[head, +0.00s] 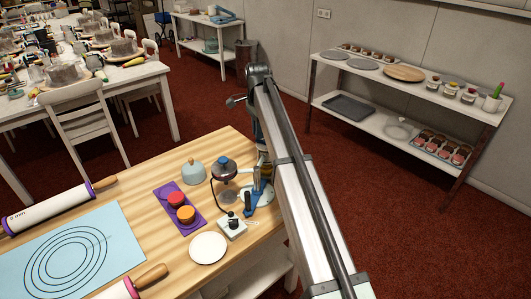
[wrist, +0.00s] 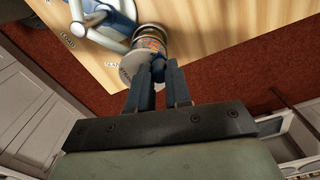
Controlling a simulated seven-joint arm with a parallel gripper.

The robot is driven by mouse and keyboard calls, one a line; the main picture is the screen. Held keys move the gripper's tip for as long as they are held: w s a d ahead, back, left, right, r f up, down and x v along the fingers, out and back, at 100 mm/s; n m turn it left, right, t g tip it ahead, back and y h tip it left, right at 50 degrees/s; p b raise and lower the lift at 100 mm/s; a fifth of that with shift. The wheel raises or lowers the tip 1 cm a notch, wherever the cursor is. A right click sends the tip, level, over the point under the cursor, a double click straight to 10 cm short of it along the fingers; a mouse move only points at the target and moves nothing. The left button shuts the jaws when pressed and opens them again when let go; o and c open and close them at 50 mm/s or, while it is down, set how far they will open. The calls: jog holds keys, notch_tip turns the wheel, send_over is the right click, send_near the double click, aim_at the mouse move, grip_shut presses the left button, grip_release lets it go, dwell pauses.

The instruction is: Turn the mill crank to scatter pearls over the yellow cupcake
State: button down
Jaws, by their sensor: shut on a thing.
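My gripper (wrist: 158,68) reaches down at this device, fingers close together at the cylinder's near end. It is shut on a part there, apparently the crank, which is mostly hidden between the fingers. In the head view my arm covers much of the grip.
A blue mat (head: 125,235) and rolling pin (head: 55,207) lie left.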

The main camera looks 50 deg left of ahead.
jog(key=shift+w+d, duration=0.1)
jog(key=shift+d, duration=0.05)
jog(key=shift+w+f, duration=0.1)
jog(key=shift+w, duration=0.55)
jog(key=shift+w+d, duration=0.1)
jog(key=shift+w, duration=0.5)
